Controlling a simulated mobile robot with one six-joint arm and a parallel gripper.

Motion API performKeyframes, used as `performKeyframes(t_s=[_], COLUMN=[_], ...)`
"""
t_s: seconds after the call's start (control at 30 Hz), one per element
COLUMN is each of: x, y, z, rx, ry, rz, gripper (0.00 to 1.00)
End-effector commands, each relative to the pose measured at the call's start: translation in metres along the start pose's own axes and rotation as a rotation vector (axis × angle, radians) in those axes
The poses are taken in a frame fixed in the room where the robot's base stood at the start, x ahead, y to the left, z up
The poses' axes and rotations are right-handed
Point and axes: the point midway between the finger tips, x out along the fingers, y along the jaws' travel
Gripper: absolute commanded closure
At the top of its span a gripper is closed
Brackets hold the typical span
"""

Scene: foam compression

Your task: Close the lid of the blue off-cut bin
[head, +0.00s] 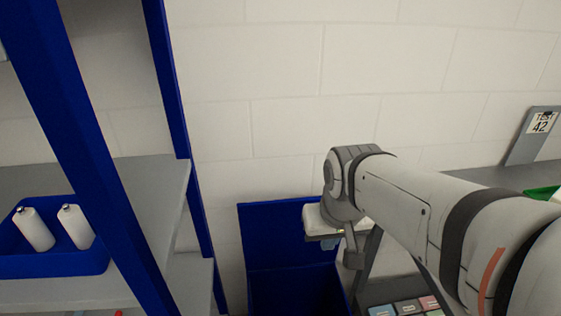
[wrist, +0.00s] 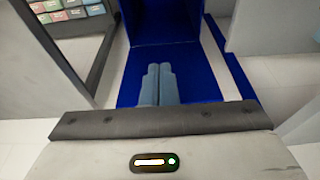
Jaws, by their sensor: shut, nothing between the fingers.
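The blue off-cut bin (head: 290,292) stands on the floor by the wall, and its open top shows at the bottom of the head view. Its lid (head: 275,235) is raised, standing up at the wall side. In the wrist view the bin's inside (wrist: 165,22) is at the top and the lid (wrist: 200,85) lies below it. My gripper (wrist: 160,68) is shut and empty, its fingers seen against the lid. I cannot tell whether they touch it. In the head view my gripper (head: 328,243) is at the lid's right edge, its tips mostly hidden.
A blue-framed shelf (head: 185,190) stands left of the bin and holds a blue tray (head: 60,265) with white bottles. To the right is a bench with several coloured blocks (head: 405,308) and a grey sign (head: 535,135). The wall is close behind.

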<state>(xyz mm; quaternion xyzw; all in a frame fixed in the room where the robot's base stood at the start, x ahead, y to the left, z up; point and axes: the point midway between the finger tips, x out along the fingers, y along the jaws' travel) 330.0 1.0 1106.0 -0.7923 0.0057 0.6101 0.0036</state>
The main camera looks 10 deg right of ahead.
Motion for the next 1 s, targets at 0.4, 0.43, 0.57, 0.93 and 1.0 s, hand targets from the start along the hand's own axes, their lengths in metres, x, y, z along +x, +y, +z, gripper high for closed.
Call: performKeyframes(t_s=[0.4,0.43,0.57,0.93,1.0], x=[0.047,0.053,0.085,0.158,0.164], y=[0.0,0.0,0.001,0.003,0.003], z=[-0.165,-0.176,-0.223,-0.295,-0.298], rx=[-0.007,-0.007,-0.008,-0.01,-0.01], ry=[-0.025,-0.026,-0.032,-0.038,-0.039], rz=[-0.002,-0.002,-0.003,-0.004,-0.004], gripper=[1.0,1.0,1.0,1.0,1.0])
